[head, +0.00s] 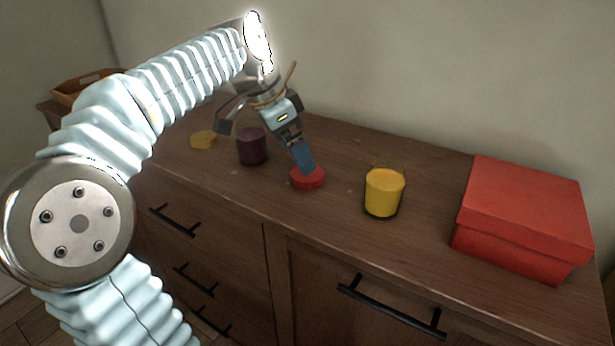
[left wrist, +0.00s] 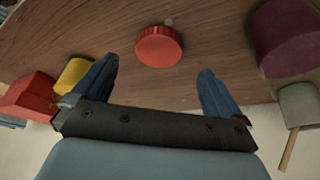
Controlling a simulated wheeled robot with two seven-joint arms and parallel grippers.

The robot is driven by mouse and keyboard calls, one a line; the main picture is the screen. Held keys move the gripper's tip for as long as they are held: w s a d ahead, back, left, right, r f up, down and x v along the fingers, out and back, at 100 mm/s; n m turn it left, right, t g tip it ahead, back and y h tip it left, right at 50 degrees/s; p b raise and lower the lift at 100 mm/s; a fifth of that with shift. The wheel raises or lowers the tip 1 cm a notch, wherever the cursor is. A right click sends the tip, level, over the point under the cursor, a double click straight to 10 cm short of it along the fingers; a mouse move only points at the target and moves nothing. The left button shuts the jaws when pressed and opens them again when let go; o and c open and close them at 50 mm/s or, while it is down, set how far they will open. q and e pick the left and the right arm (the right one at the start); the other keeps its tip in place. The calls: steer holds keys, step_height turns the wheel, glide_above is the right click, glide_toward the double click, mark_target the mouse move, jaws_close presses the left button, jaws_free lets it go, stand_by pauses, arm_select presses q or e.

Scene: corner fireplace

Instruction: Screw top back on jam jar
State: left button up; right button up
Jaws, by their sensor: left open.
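The round red lid (head: 307,178) lies flat on the wooden cabinet top, near its front edge. The dark purple jar (head: 252,147) stands upright to its left; its top looks dark, and I cannot make out its opening. My left gripper (head: 304,160) points down at the lid, with its blue fingers partly overlapping it in the head view. In the left wrist view my left gripper (left wrist: 155,77) is open and empty. The red lid (left wrist: 159,46) shows beyond and between the spread fingertips, and the purple jar (left wrist: 290,38) is at the upper right. My right gripper is not in view.
A yellow container (head: 383,192) with a thin wire stands right of the lid, and a large red box (head: 523,215) farther right. A small yellow piece (head: 203,139) lies left of the jar. A grey object (left wrist: 300,105) with a stick is beside the jar. A wall stands behind.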

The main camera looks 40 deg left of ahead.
arm_select(q)
steer(key=shift+x, duration=2.7)
steer(key=shift+s+d, duration=0.1)
steer(key=c, duration=1.1)
steer(key=shift+o, duration=0.2)
steer(key=shift+r, duration=1.5)
steer(key=s+d+r, duration=0.8)
steer(key=d+r, duration=0.2)
steer(key=d, duration=0.1)
steer(key=shift+s, duration=0.3)
